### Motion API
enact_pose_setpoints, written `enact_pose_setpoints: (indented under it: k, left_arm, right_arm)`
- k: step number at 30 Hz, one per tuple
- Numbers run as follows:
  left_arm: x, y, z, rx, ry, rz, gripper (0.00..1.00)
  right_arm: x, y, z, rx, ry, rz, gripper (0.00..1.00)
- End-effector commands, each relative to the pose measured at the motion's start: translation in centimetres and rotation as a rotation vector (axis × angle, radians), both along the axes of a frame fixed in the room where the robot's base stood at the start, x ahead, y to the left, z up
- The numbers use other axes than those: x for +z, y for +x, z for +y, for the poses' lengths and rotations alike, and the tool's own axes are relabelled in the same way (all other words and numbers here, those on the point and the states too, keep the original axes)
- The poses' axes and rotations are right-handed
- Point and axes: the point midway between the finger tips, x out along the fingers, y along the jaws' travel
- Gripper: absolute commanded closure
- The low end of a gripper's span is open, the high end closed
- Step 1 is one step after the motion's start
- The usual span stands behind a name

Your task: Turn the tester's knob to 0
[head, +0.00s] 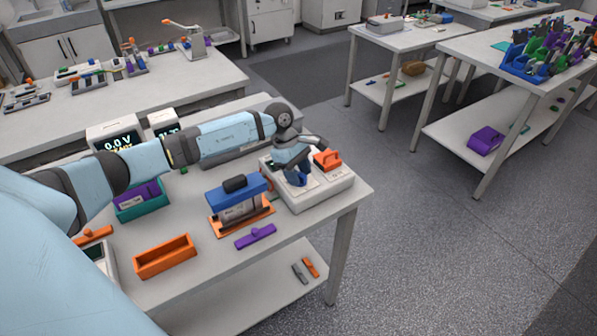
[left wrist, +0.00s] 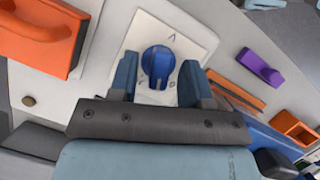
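The tester (head: 325,190) is a pale box at the right end of the near table. Its blue knob (left wrist: 158,62) sits on a white plate (left wrist: 190,40) with a small dark mark beside it; the mark is too small to read surely. In the head view the knob (head: 297,180) is partly hidden below my left gripper (head: 292,163). In the left wrist view my left gripper (left wrist: 158,80) is open, with one blue finger on each side of the knob and visible gaps. My right gripper is not in view.
An orange handle (head: 327,159) stands on the tester beside the knob. A blue and orange fixture (head: 238,200), a purple piece (head: 256,237) and an orange tray (head: 165,257) are to the left. A display (head: 118,142) reading 0.0 V stands behind my left arm.

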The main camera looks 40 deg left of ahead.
Motion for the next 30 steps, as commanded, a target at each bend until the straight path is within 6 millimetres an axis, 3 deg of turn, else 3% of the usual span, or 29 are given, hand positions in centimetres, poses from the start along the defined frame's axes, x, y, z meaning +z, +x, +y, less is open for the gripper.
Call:
enact_pose_setpoints:
  k: [1, 5, 6, 17, 30]
  left_arm:
    - [0.0, 0.0, 0.0, 0.000, 0.000, 0.000, 0.67]
    - [0.0, 0.0, 0.0, 0.000, 0.000, 0.000, 0.97]
    - [0.0, 0.0, 0.0, 0.000, 0.000, 0.000, 1.00]
    - [-0.1, -0.1, 0.0, 0.042, 0.000, 0.000, 1.00]
    - [-0.2, -0.2, -0.1, 0.347, -0.001, 0.000, 1.00]
  right_arm:
    - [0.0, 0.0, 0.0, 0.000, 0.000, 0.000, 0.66]
    - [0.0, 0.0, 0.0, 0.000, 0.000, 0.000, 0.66]
    - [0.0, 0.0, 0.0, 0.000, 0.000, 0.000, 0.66]
    - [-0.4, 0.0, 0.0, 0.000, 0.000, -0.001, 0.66]
    - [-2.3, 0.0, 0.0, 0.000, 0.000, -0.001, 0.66]
